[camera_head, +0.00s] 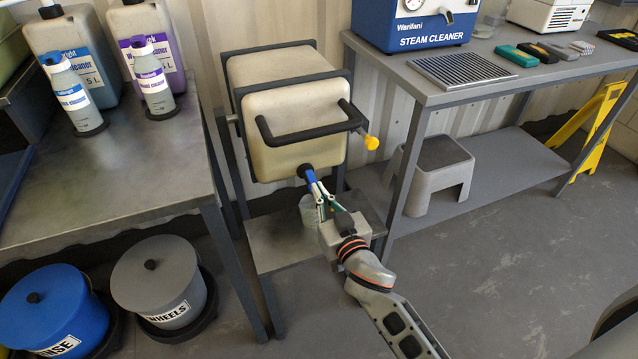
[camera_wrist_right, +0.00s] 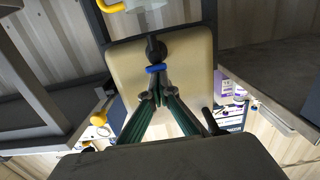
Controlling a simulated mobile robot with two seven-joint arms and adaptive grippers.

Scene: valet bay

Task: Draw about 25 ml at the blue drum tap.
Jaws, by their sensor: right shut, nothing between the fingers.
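A cream drum (camera_head: 292,130) lies in a dark frame, with a blue tap (camera_head: 309,176) low on its front. In the right wrist view the blue tap (camera_wrist_right: 156,69) shows just beyond my fingertips on the drum (camera_wrist_right: 188,75). My right gripper (camera_head: 320,190) is shut and empty, its tips at the tap; I cannot tell whether they touch it. The gripper also shows in the wrist view (camera_wrist_right: 156,97). A clear beaker (camera_head: 308,212) stands below the tap, partly hidden by the gripper; its liquid level cannot be made out. My left gripper is out of view.
A yellow-tipped handle (camera_head: 371,142) juts from the drum frame at right. The left bench (camera_head: 110,190) holds cleaner bottles (camera_head: 72,95). Blue (camera_head: 45,310) and grey (camera_head: 160,280) buckets stand below. The right bench (camera_head: 440,82) carries a steam cleaner (camera_head: 415,22).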

